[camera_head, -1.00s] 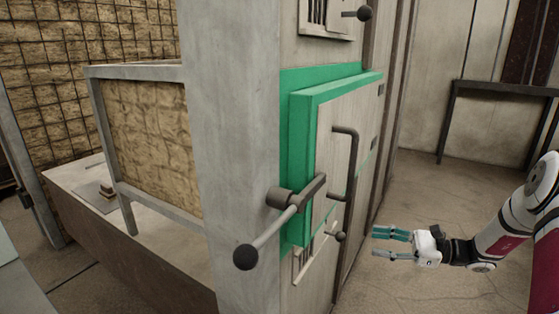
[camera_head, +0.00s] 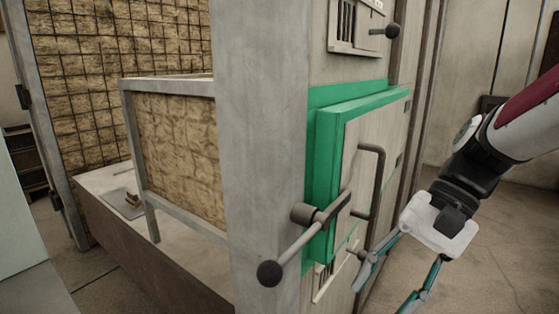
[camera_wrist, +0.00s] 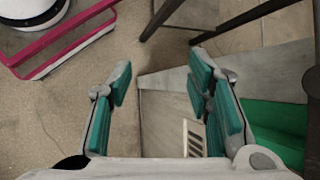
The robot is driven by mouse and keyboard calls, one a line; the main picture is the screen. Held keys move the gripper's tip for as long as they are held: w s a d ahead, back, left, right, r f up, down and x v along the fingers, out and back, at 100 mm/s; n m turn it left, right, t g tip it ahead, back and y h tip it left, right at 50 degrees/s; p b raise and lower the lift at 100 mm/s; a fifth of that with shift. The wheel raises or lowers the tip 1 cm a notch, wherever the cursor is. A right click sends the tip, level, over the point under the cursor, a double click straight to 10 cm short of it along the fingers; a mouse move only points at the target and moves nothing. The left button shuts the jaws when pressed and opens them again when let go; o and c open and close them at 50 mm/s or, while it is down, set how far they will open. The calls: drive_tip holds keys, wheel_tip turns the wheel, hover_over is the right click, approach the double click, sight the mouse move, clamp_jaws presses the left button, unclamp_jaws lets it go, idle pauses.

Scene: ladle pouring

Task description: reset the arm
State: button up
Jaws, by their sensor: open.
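My gripper (camera_head: 382,296) is at the lower right in the head view, pointing down and left. Its two teal-padded fingers are spread apart with nothing between them. It is in front of the lower part of the green-framed door (camera_head: 324,170) and looks close to it, but I cannot tell whether it touches. In the wrist view the open fingers (camera_wrist: 160,68) frame floor and a pale panel with a slotted vent (camera_wrist: 192,138). My arm reaches in from the upper right.
A lever with a dark ball knob (camera_head: 270,273) sticks out left of the door. A dark pull handle (camera_head: 377,180) stands on the door near my gripper. Dark bars (camera_wrist: 240,18) cross the top of the wrist view. Open floor (camera_head: 505,235) lies to the right.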

drive_tip(key=s+d+f+n+t+h, duration=0.1)
drive_tip(key=s+d+n+t+h, duration=0.15)
drive_tip(key=s, duration=0.65)
drive_tip(key=s+d+n+t+h, duration=0.1)
drive_tip(key=s+n+h, duration=0.3)
drive_tip(key=s, duration=0.4)
wheel_tip(320, 180, up, 30)
drive_tip(key=d+t+p, duration=0.1)
drive_tip(key=t+p, duration=0.2)
drive_tip(key=p, duration=2.5)
drive_tip(key=shift+s+r+p, duration=0.15)
drive_tip(key=shift+s+p, duration=0.05)
drive_tip(key=shift+p, duration=0.1)
drive_tip(key=shift+t, duration=0.25)
